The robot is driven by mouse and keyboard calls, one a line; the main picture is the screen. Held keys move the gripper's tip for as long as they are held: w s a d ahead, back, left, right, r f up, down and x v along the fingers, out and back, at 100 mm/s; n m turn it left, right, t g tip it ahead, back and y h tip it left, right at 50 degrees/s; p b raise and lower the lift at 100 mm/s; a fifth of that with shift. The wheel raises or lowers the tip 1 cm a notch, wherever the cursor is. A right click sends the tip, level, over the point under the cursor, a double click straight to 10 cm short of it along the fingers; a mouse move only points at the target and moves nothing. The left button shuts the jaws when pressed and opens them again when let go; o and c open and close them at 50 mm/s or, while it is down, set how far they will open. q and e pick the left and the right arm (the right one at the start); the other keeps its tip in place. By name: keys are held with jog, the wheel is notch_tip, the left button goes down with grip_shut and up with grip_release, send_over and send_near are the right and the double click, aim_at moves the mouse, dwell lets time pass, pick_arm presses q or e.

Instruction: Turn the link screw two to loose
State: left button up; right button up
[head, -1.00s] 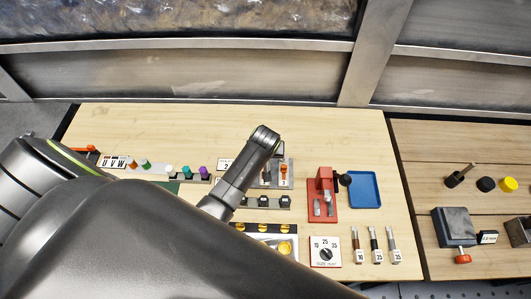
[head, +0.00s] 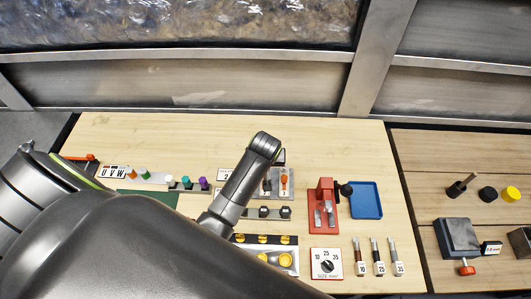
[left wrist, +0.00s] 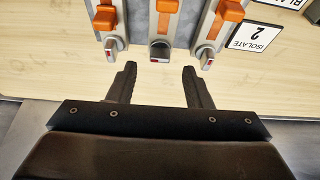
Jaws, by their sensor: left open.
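My left gripper (left wrist: 160,82) is open and empty in the left wrist view. Its two dark fingers point at a grey plate carrying grey bars with orange levers (left wrist: 168,6). Orange levers also show there on the grey plate (head: 284,178). Below it is a grey strip with dark screw-like knobs (head: 285,212), partly covered by my arm. I cannot tell which is link screw two.
An "ISOLATE 2" label (left wrist: 257,36) lies beside the levers. A red device (head: 324,208) and blue tray (head: 366,200) stand right of my arm. A numbered dial (head: 326,263) and several small tools (head: 378,256) are in front. The board's back (head: 200,130) is clear.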

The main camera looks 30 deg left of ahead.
pick_arm(q)
jog(key=b+v, duration=0.1)
jog(key=v, duration=1.3)
